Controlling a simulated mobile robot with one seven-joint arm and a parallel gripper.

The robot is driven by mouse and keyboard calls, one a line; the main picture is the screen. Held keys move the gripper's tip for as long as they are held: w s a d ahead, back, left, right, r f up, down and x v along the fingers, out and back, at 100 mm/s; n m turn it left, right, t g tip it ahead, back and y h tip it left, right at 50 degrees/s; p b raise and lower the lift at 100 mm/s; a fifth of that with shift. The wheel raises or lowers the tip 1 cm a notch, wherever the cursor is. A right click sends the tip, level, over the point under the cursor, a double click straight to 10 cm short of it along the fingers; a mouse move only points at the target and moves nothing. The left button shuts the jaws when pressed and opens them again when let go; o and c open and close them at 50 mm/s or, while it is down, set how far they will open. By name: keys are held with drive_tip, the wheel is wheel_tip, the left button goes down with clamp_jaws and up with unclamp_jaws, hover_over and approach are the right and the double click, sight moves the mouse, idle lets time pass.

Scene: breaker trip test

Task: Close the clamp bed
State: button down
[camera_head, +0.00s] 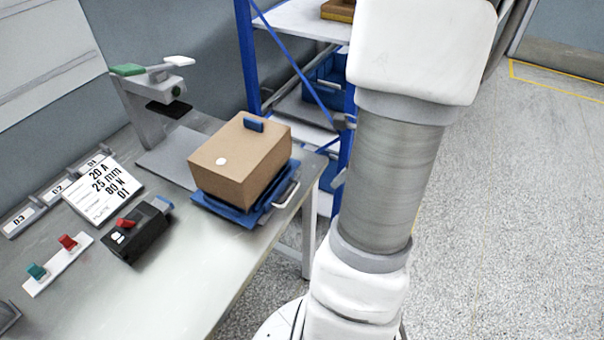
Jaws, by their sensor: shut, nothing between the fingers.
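I cannot tell for sure which part is the clamp bed. A blue base (229,209) with a pale metal handle (287,192) lies at the table's right edge. A brown box (230,168) with a blue tab on top and a white dot sits on it. Behind it to the left stands a grey clamp-like stand (146,118) with a green pad, a white lever and a black pad under its arm. A flat grey plate (171,157) lies between stand and box. My arm fills the right middle; my gripper does not show.
A black breaker (138,240) with a red toggle, a white label card (103,193) and a white strip (57,264) with red and green switches lie on the metal table (197,281). A blue-framed shelf (248,50) stands behind. The floor at right is clear.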

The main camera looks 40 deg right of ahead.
drive_tip(key=w+a+f+b, duration=0.1)
drive_tip(key=w+f, duration=0.1)
drive_tip(key=w+f+b, duration=0.1)
drive_tip(key=w+f, duration=0.1)
drive_tip(key=f, duration=0.1)
drive_tip(key=w+a+f+b, duration=0.1)
drive_tip(key=w+f, duration=0.2)
drive_tip(key=shift+a, duration=0.35)
drive_tip(key=shift+w+a, duration=0.1)
drive_tip(key=shift+w, duration=0.25)
drive_tip(key=shift+w, duration=0.1)
drive_tip(key=w+a+p, duration=0.3)
drive_tip(key=w, duration=0.4)
drive_tip(key=w+a+p, duration=0.3)
drive_tip(key=w, duration=0.4)
drive_tip(key=w+a+p, duration=0.3)
drive_tip(key=w, duration=0.5)
drive_tip(key=shift+a+r, duration=0.1)
